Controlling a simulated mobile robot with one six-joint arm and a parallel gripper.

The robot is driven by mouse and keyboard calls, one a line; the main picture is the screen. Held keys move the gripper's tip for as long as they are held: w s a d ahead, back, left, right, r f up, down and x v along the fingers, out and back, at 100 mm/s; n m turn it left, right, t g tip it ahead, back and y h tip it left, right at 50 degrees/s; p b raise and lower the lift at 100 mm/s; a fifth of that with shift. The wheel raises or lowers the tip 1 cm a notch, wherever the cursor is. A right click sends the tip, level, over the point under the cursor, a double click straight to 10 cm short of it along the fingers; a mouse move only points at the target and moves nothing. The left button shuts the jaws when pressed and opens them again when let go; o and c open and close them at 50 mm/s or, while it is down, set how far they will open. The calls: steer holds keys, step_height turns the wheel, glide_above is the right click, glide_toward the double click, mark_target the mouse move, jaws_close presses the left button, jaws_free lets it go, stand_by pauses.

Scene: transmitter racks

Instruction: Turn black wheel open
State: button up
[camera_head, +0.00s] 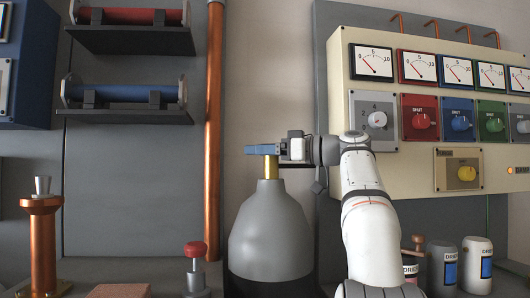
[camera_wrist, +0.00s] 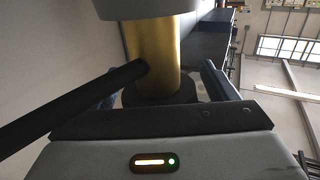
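A grey gas cylinder (camera_head: 270,232) stands upright, with a brass valve (camera_head: 270,168) on its top. In the wrist view the brass valve body (camera_wrist: 153,50) stands out, and a dark round wheel (camera_wrist: 150,97) sits at its end, partly hidden by my gripper's body. In the head view the wheel is hidden by my gripper (camera_head: 262,149), which lies level at the top of the valve. In the wrist view my gripper's blue-grey fingers (camera_wrist: 160,92) are apart, one on each side of the wheel. A narrow gap seems to show beside the right finger.
A black pipe (camera_wrist: 70,110) runs sideways from the valve, close to the left finger. A cream panel (camera_head: 420,182) with gauges and knobs is on the right. A copper pipe (camera_head: 214,120) stands left of the cylinder. A red-topped knob (camera_head: 195,249) and labelled canisters (camera_head: 477,265) stand lower down.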

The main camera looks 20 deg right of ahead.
steer(key=p+v, duration=0.1)
steer(key=v, duration=0.6)
steer(key=shift+s+d, duration=0.25)
steer(key=shift+d, duration=0.05)
stand_by(0.4)
